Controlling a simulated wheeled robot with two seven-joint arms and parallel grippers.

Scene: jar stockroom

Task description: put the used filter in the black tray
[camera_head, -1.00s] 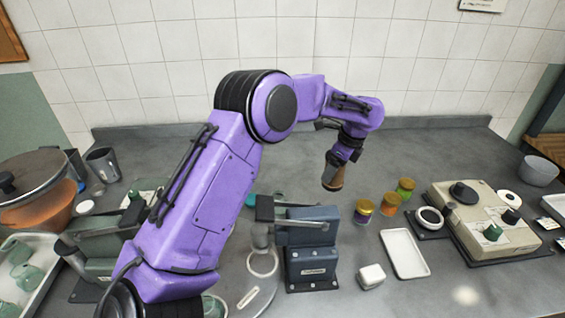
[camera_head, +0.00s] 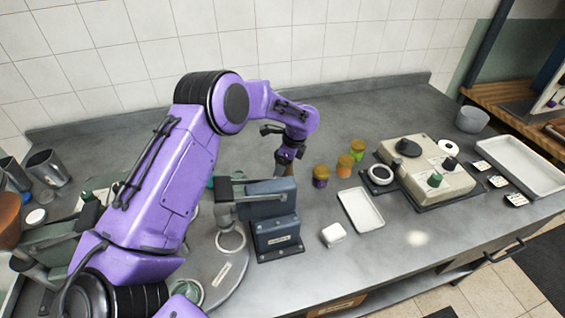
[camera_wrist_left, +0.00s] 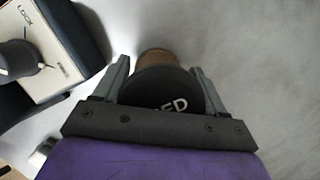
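My left gripper (camera_head: 288,152) is above the back part of the counter, behind the blue-grey machine. In the left wrist view its two fingers (camera_wrist_left: 162,72) stand on either side of a used filter (camera_wrist_left: 165,95). The filter has a black round end with letters ending in "ED" and a brown part beyond it. My left gripper is shut on it. In the head view the filter is small and partly hidden by the machine. I cannot make out a black tray for certain. A dark flat patch (camera_head: 524,108) lies on the wooden bench at right. My right gripper is not in view.
The blue-grey machine (camera_head: 276,232) stands close in front of the arm. Three small jars (camera_head: 345,166), a small white tray (camera_head: 361,210), a white block (camera_head: 333,234) and a beige device (camera_head: 425,172) stand to the right. A large white tray (camera_head: 550,180) is farther right.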

